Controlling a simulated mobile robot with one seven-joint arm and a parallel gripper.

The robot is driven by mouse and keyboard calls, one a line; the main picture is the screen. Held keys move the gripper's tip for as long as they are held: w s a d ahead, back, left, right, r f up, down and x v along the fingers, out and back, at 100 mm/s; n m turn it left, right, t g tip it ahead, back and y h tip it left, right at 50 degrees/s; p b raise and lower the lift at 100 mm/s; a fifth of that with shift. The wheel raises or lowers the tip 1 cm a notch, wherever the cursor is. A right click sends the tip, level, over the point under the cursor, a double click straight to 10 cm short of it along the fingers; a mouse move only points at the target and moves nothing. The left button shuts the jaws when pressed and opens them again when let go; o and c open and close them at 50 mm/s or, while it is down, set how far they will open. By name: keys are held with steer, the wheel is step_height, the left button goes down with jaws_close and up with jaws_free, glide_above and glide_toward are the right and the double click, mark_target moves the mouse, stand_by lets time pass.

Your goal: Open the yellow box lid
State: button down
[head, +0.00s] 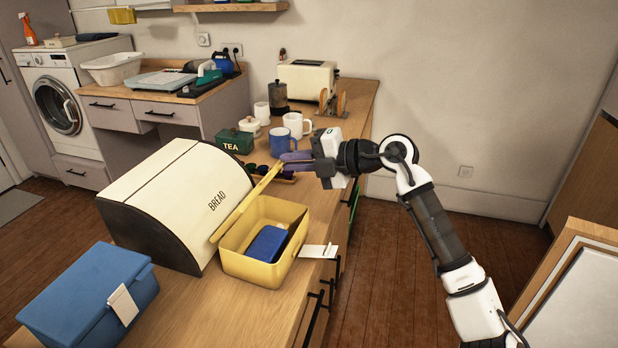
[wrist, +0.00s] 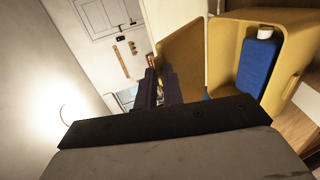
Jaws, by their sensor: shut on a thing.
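The yellow box (head: 262,272) stands on the wooden counter with its top uncovered; a blue thing (head: 267,244) lies inside. Its yellow lid (head: 243,204) is swung up, seen nearly edge-on beside the bread bin. My gripper (head: 291,160) is at the lid's raised far end, shut on its edge. In the wrist view the dark fingers (wrist: 158,88) meet the lid (wrist: 184,58), and the open box (wrist: 285,20) shows at right with the blue thing, which has a white cap (wrist: 265,32). The exact finger contact is partly hidden.
A cream bread bin (head: 175,195) stands just left of the lid. A blue lidded box (head: 88,292) is at front left. A green tea tin (head: 234,141), a blue mug (head: 281,141) and a white mug (head: 294,124) stand behind.

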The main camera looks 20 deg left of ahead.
steer(key=a+r, duration=0.1)
steer(key=a, duration=0.1)
steer(key=a+r+p, duration=0.1)
steer(key=r, duration=0.1)
steer(key=shift+w+a, duration=0.1)
steer(key=shift+a, duration=0.3)
steer(key=c, duration=2.1)
jaws_free()
steer(key=shift+a+f, duration=0.1)
steer(key=shift+f, duration=0.1)
steer(key=o, duration=0.5)
steer(key=shift+d+b, duration=0.35)
steer(key=shift+d, duration=0.2)
steer(key=b+v, duration=0.1)
steer(key=v, duration=0.3)
steer(key=b+v, duration=0.1)
steer(key=v, duration=0.3)
steer(key=b+v, duration=0.1)
steer(key=v, duration=0.4)
steer(key=shift+a+r+b, duration=0.15)
steer(key=shift+r+b, duration=0.15)
steer(key=shift+r, duration=0.1)
